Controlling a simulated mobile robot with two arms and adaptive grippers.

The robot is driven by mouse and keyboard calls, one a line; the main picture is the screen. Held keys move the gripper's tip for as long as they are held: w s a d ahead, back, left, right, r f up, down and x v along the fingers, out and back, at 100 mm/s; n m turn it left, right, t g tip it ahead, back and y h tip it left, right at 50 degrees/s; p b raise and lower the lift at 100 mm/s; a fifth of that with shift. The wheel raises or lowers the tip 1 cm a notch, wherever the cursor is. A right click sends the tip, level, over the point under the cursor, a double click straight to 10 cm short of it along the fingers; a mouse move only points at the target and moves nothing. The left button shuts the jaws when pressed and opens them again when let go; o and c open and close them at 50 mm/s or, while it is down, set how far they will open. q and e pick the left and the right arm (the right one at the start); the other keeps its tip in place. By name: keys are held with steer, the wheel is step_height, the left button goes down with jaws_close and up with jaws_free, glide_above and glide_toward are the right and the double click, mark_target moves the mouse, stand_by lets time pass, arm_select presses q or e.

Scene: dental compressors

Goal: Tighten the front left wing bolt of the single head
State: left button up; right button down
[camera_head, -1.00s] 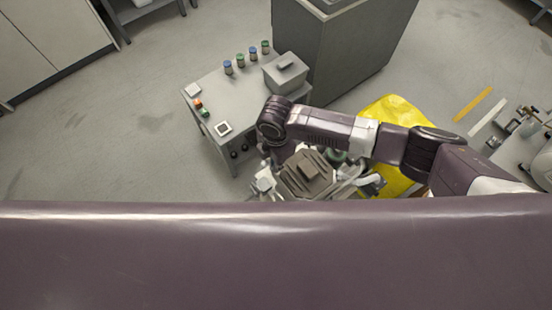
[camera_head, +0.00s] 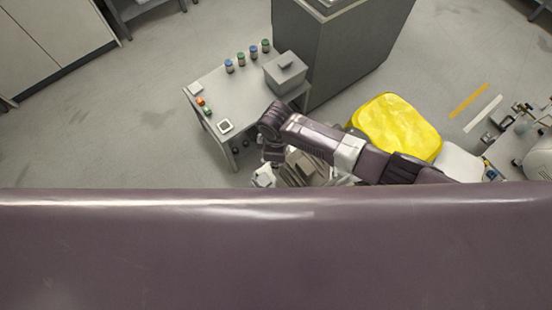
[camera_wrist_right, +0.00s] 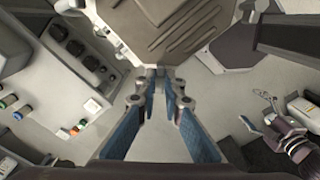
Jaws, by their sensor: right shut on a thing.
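The single head, a grey-brown block with raised ribs (camera_wrist_right: 165,25), fills the top of the right wrist view. In the head view the compressor (camera_head: 302,172) shows only in part, behind my right arm and the purple edge of my body. My right gripper (camera_wrist_right: 159,74) has its blue-padded fingers converging to the tips at the near edge of the head. It is shut on a small part there, apparently the wing bolt, which the fingertips mostly hide. I cannot see how far the bolt is turned.
A grey bench (camera_head: 205,93) with several small jars, a lidded grey box (camera_head: 285,72) and coloured buttons stands behind the compressor. A tall dark cabinet (camera_head: 345,50) is beside it. A yellow cover (camera_head: 398,128) lies to the right. Open floor is at left.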

steer(key=shift+w+a+r, duration=0.1)
steer(key=shift+w+r, duration=0.05)
stand_by(0.4)
steer(key=c, duration=2.1)
jaws_free()
step_height(320, 180, up, 12)
